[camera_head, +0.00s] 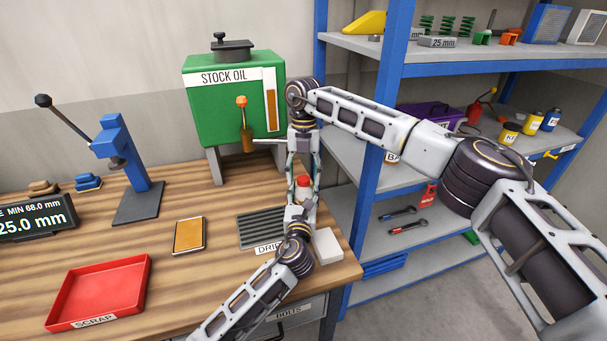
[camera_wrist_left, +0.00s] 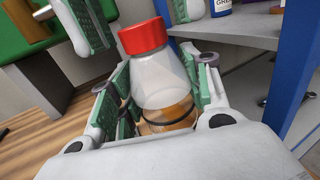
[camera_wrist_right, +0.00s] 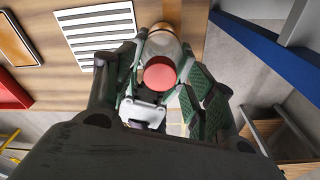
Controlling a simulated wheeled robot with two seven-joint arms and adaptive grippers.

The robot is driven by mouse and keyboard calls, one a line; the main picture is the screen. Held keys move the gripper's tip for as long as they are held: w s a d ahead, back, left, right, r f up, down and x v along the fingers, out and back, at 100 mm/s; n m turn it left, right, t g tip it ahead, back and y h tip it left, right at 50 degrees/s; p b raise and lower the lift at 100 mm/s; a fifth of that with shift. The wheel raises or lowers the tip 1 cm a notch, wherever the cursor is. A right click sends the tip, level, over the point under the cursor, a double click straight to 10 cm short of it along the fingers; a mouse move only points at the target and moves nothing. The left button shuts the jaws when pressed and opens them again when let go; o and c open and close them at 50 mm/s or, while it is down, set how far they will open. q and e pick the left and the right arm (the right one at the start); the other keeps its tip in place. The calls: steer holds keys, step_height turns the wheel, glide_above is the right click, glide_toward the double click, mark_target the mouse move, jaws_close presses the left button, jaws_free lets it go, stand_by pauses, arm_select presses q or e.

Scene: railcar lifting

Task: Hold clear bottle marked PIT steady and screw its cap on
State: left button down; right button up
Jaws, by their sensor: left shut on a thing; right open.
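The clear bottle (camera_wrist_left: 160,80) holds a little amber liquid at its base. Its red cap (camera_wrist_left: 143,37) sits on the mouth; how tightly it is screwed cannot be told. No PIT marking is readable. My left gripper (camera_wrist_left: 160,100) is shut around the bottle's body, green pads on both sides. In the head view the cap (camera_head: 304,182) shows between my two grippers near the bench's right end. My right gripper (camera_wrist_right: 162,85) points down from above, open, its fingers on either side of the cap and apart from it. The bottle's body is mostly hidden in the head view.
A grey ribbed drip tray (camera_head: 262,230) lies left of the bottle on the wooden bench (camera_head: 150,228). The green stock oil tank (camera_head: 228,110) stands behind. A blue shelf post (camera_head: 372,150) is close on the right. A white block (camera_head: 327,246) lies at the bench's right edge.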

step_height(320, 180, up, 12)
steer(key=w, duration=0.1)
steer(key=shift+w, duration=0.25)
stand_by(0.6)
arm_select(q)
steer(key=c, duration=0.6)
jaws_free()
steer(key=shift+s, duration=0.1)
steer(key=shift+s+a, duration=0.15)
steer(key=shift+s, duration=1.8)
steer(key=shift+s+a, duration=0.2)
steer(key=shift+s, duration=1.75)
steer(key=shift+s+a, duration=0.15)
steer(key=shift+s, duration=1.8)
